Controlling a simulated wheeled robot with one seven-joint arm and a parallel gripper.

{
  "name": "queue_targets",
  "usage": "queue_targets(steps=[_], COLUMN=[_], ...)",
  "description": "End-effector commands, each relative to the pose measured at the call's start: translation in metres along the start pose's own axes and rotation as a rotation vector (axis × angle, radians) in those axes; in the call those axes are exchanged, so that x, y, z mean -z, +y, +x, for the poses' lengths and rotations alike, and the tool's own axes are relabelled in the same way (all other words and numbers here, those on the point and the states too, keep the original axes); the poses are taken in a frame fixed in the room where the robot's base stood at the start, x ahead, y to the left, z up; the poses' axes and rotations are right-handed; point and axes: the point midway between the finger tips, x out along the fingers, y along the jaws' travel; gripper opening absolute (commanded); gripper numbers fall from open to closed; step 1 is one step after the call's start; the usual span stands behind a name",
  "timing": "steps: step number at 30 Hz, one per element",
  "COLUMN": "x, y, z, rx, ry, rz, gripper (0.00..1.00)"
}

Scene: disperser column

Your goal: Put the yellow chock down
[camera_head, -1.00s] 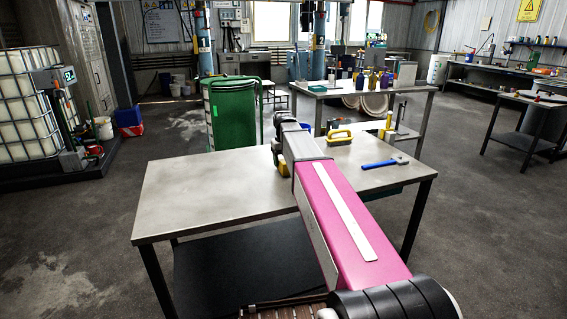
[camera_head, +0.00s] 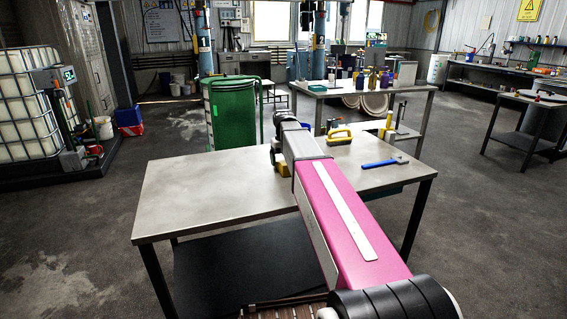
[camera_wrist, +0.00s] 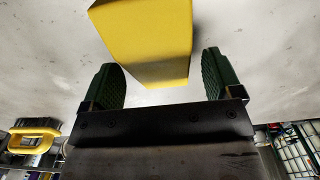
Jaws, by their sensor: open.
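The yellow chock (camera_wrist: 150,40) fills the upper middle of the wrist view, between my gripper's two dark green ribbed fingers. Bare grey surface shows between the chock and each finger, so the jaws (camera_wrist: 163,78) are open around it and not clamping it. In the head view a bit of the yellow chock (camera_head: 282,170) shows low beside my arm, at the worktable (camera_head: 205,190). My arm hides most of the chock and gripper there. Its contact with the tabletop cannot be seen clearly.
A yellow-handled tool (camera_head: 340,134) and a blue-handled hammer (camera_head: 384,163) lie on the table to the right of my arm. A green drum (camera_head: 232,115) stands behind the table. The left half of the tabletop is clear.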

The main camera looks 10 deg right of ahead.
Motion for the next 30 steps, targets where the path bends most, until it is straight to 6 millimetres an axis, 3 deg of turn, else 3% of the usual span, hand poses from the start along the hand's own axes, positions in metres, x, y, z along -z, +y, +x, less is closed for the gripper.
queue_targets(steps=[12, 18, 24, 30], x=[0.001, 0.001, 0.000, -0.005], y=[0.000, 0.000, 0.000, -0.005], z=[-0.072, -0.099, -0.109, -0.098], rx=[0.000, 0.000, 0.000, 0.000], ry=[0.003, 0.002, 0.000, -0.001], rz=[0.000, 0.000, 0.000, 0.000], gripper=[0.85, 0.85, 0.89, 0.89])
